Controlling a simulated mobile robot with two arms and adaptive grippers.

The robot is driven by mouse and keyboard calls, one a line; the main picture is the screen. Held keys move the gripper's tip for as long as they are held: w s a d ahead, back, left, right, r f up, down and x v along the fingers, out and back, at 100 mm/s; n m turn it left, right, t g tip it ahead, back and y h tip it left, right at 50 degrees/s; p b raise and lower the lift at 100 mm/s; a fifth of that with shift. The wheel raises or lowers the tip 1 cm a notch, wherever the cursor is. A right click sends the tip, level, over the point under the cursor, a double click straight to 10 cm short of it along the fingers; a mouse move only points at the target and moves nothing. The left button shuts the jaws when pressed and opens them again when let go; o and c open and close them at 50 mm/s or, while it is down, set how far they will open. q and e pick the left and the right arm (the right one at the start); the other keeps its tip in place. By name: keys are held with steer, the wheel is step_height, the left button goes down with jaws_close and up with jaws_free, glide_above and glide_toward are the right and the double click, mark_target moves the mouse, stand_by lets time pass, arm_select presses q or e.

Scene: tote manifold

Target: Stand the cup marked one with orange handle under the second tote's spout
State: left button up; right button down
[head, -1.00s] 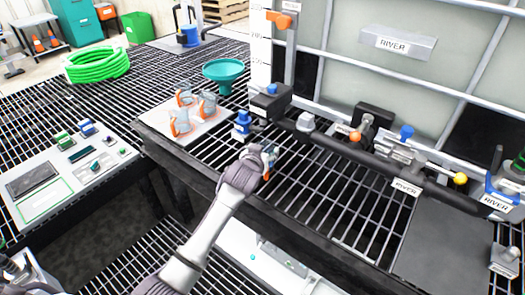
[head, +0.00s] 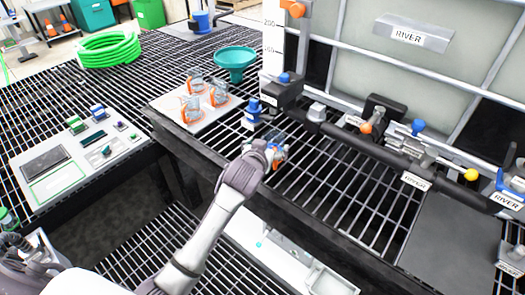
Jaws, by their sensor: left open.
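My left gripper (head: 268,153) is open over the grating in front of the pipe. A small clear cup with orange parts (head: 280,155) shows at its fingertips, partly hidden by the gripper. Its mark is too small to read, and I cannot tell whether the fingers touch it. Three more clear cups with orange handles (head: 219,93) stand on a white board (head: 196,121) to the left. Grey totes (head: 375,75) stand behind a dark pipe (head: 350,144) with valves and RIVER labels. The spout above the cup is not clear. My right gripper is not in view.
A green funnel (head: 236,60) stands behind the cups, and a small blue-topped fitting (head: 252,112) stands between the board and my gripper. A control panel (head: 80,160) lies at the left. A green hose coil (head: 108,50) lies behind it. The grating right of my gripper is clear.

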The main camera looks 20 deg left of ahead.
arm_select(q)
steer(key=v, duration=0.6)
steer(key=shift+s, duration=0.15)
steer(key=shift+r, duration=0.1)
